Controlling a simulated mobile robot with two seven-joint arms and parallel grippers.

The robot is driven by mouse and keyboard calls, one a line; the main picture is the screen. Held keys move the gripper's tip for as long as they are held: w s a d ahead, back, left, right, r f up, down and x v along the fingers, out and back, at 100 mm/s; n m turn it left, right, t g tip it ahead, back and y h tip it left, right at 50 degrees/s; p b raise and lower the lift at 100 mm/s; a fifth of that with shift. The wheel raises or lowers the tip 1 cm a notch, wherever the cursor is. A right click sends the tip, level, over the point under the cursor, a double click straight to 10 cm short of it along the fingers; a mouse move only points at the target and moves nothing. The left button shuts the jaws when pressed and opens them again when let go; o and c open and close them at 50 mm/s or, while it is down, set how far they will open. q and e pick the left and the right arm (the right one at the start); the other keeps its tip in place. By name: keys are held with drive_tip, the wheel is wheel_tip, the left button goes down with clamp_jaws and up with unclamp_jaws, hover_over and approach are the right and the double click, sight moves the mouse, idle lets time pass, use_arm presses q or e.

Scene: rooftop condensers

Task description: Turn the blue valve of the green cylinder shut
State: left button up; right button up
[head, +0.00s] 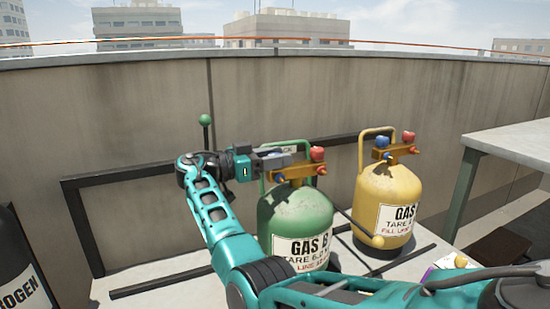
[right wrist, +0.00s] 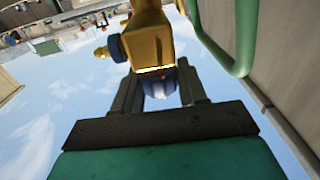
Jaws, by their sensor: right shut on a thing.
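The green cylinder (head: 295,215) stands upright, labelled GAS B, with a brass valve block (head: 300,171) on top. The block also shows in the right wrist view (right wrist: 148,38). Its red valve (head: 318,153) is at the right end. My right gripper (head: 283,158) reaches in from the left at the block's left end. In the right wrist view its fingers are closed around the blue valve (right wrist: 160,86), which sits between them under the block. In the head view the gripper mostly hides this valve; a small blue fitting (head: 279,178) shows below. My left gripper is not in view.
A yellow cylinder (head: 388,190) with its own blue and red valves stands close on the right. The green cylinder's handle (right wrist: 240,35) rises beside my right gripper. A dark cylinder (head: 20,265) stands far left, a grey table (head: 515,140) right. A wall runs behind.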

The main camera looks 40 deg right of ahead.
drive_tip(key=shift+m+g+y, duration=0.5)
drive_tip(key=shift+m+g, duration=0.5)
drive_tip(key=shift+g, duration=0.3)
drive_tip(key=o, duration=1)
drive_tip(key=shift+c, duration=0.2)
